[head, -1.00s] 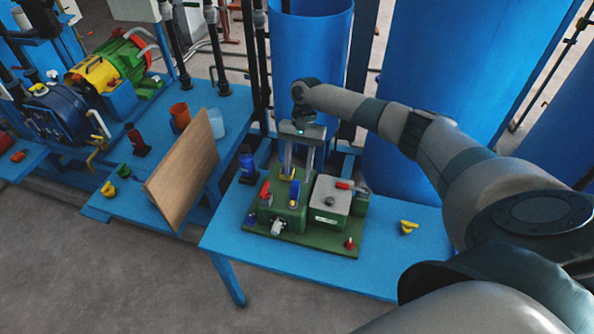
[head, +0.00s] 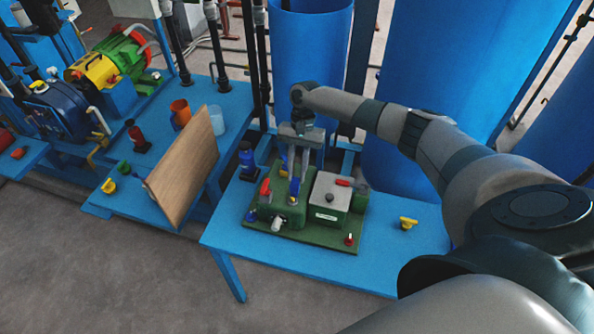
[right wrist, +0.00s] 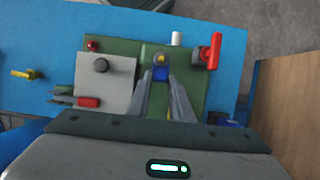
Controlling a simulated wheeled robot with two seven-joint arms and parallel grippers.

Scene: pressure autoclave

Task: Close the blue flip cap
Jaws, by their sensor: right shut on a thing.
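The blue flip cap (head: 294,189) is on the green-based autoclave unit (head: 290,216), left of its white box. In the right wrist view the blue cap (right wrist: 161,74) shows between my fingertips, with a small yellow part just past it. My right gripper (head: 297,182) reaches down from above, its fingers closed in on the cap. The fingers also show in the right wrist view (right wrist: 160,80), one on each side of the cap. They hide part of the cap, so its exact tilt is hard to tell. My left gripper is not in view.
Beside the cap are a red lever (right wrist: 214,52) and a white box (head: 330,192) with a dark knob and red handle. A yellow piece (head: 408,223) lies on the blue table at right. A wooden board (head: 185,170) stands to the left. Large blue tanks (head: 440,60) stand behind.

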